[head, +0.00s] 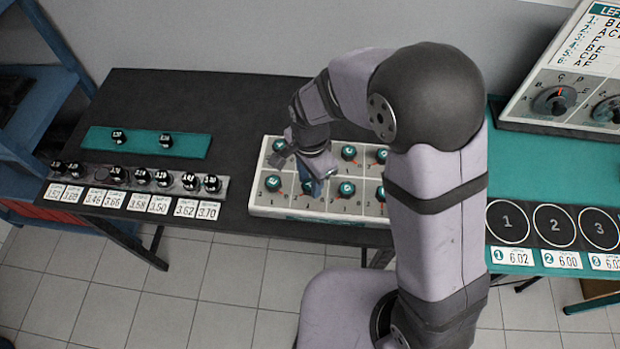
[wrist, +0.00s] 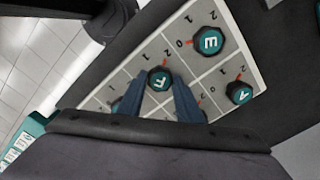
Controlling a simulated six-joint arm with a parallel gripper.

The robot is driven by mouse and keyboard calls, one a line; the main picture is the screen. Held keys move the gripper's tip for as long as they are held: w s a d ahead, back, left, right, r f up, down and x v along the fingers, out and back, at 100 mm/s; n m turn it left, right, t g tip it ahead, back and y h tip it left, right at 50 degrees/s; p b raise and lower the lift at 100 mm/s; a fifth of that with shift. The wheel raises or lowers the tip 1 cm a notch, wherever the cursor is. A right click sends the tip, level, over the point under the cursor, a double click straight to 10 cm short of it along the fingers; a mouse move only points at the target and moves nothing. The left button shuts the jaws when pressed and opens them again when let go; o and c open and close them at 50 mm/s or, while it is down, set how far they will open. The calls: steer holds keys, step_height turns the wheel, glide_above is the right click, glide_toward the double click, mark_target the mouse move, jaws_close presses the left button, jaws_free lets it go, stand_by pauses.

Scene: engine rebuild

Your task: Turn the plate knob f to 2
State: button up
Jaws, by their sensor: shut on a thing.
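The plate knob F (wrist: 160,79) is a dark teal knob with a white F on top, set in a white plate (wrist: 215,82). In the head view my gripper (head: 316,184) reaches down onto the front row of the knob plate (head: 262,209) and partly hides the knob there.
Knobs E (wrist: 209,40) and A (wrist: 240,92) stand close by on the plate. Left of the plate are a rack (head: 226,188) of small dark parts and a teal strip (head: 188,145).

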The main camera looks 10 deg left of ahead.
mark_target(310, 184)
stand_by(0.3)
steer(key=o, duration=1)
steer(key=shift+o, duration=0.2)
steer(key=shift+r+b, duration=0.9)
steer(key=shift+r, duration=2.8)
steer(key=shift+n, duration=0.3)
